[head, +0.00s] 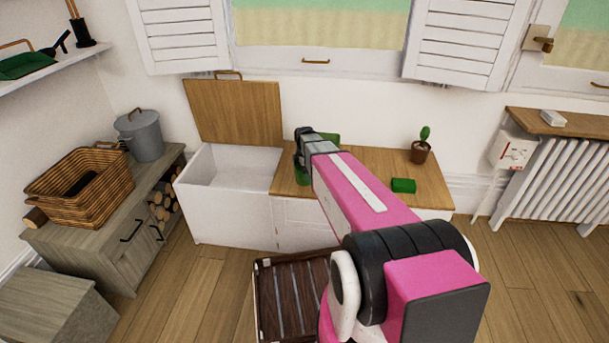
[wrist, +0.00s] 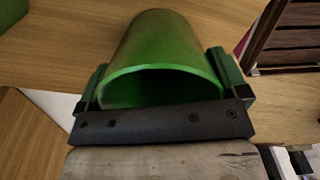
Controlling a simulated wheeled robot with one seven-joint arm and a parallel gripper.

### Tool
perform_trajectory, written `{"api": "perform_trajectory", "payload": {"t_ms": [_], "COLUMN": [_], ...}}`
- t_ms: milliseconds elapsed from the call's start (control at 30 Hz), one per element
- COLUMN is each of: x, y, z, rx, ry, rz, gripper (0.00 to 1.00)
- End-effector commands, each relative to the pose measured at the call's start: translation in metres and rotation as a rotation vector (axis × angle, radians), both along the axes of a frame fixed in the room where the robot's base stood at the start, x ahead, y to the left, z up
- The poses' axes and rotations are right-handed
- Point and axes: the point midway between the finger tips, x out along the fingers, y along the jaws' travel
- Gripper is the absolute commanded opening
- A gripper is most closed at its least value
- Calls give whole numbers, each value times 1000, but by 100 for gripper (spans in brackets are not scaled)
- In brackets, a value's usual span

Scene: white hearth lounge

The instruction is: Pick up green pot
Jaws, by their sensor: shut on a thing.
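The green pot (wrist: 165,50) fills the upper middle of the wrist view, its open rim towards the camera and its inside dark. My gripper (wrist: 158,64) is shut on it, with one green-sided finger on each side. In the head view the pot (head: 301,176) shows as a small green patch below my gripper (head: 303,158), at the left end of the wooden bench top (head: 350,165). My arm hides part of it there. I cannot tell whether its base touches the wood.
An open white chest (head: 225,205) with a raised wooden lid (head: 236,112) stands left of the bench. A green block (head: 403,185) and a potted cactus (head: 422,152) sit on the bench's right. A dark slatted crate (head: 290,295) lies on the floor in front.

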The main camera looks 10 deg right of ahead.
Motion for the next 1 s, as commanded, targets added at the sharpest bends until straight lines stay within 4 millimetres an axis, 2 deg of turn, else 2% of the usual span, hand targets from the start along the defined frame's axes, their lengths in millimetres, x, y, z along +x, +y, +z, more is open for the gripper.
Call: {"api": "perform_trajectory", "payload": {"t_ms": [267,367,533,600,800,1000], "x": [0,-1,-2,-16,-43,-60], "y": [0,0,1,18,53,79], "z": [8,18,46,54,81,100], "rx": [0,0,0,0,0,0], "ry": [-1,-1,-2,-1,-1,-1], "rz": [0,0,1,4,4,2], "gripper": [63,63,63,63,63,63]}}
